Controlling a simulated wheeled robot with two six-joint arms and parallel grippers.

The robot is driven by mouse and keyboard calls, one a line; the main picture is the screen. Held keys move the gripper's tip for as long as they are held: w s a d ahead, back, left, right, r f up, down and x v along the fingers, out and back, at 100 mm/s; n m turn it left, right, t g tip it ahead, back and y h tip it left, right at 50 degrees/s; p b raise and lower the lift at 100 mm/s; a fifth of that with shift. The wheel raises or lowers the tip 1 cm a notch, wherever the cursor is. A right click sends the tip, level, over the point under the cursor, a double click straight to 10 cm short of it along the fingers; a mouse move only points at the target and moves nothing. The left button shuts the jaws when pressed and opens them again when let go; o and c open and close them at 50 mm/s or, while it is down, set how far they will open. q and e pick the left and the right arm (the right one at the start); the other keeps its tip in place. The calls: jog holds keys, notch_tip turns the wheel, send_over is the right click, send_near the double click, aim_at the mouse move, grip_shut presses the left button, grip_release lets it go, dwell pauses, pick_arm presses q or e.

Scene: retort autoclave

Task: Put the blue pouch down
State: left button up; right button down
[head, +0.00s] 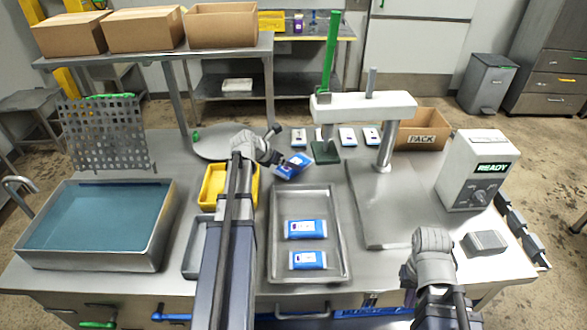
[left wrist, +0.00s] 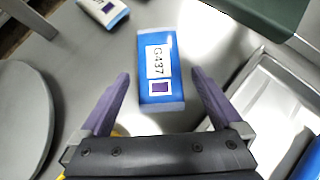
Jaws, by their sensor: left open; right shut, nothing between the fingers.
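The blue pouch (head: 293,166), with a white label, is just beyond the tray's far edge in the head view. In the left wrist view the pouch (left wrist: 161,75) reads G-437 and appears to lie on the steel table, turned at an angle in the head view. My left gripper (left wrist: 160,77) is open, its purple fingers apart on either side of the pouch's near end, with a visible gap on both sides. My right gripper (head: 433,245) is shut and empty at the lower right, away from the pouch.
A metal tray (head: 338,240) holds two blue pouches. A yellow bin (head: 211,186) is left of it. White-and-blue pouches (head: 347,136) lie in a row behind, by a green-handled press (head: 331,60). A water basin (head: 95,255) stands left, a READY unit (head: 474,170) right.

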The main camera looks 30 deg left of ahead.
aim_at(296, 161)
pick_arm(q)
jog(key=b+x, duration=0.3)
jog(key=x, duration=0.2)
jog(key=shift+a+f+b, duration=0.1)
jog(key=shift+f+b, duration=0.1)
jog(key=shift+b, duration=0.15)
jog(key=shift+r, duration=0.1)
jog(key=shift+c, duration=0.2)
jog(key=c, duration=1.4)
jog(key=shift+o, duration=0.2)
jog(key=shift+r+p, duration=0.9)
jog(key=shift+p, duration=0.1)
notch_tip(296, 161, up, 6)
jog(key=p, duration=0.6)
jog(key=shift+s+a+f+b, duration=0.1)
jog(key=shift+s+f+b, duration=0.1)
jog(key=shift+s, duration=0.3)
jog(key=shift+s+a+f+b, duration=0.1)
jog(key=shift+s+f+b, duration=0.05)
jog(key=shift+s, duration=0.35)
jog(key=s+a, duration=0.1)
jog(key=s, duration=0.3)
jog(key=s+a, duration=0.1)
jog(key=s, duration=0.4)
jog(key=s+a, duration=0.1)
jog(key=s, duration=0.4)
jog(key=shift+s+a, duration=0.1)
jog(key=shift+a, duration=0.1)
jog(key=shift+s+a, duration=0.2)
jog(key=shift+s, duration=0.5)
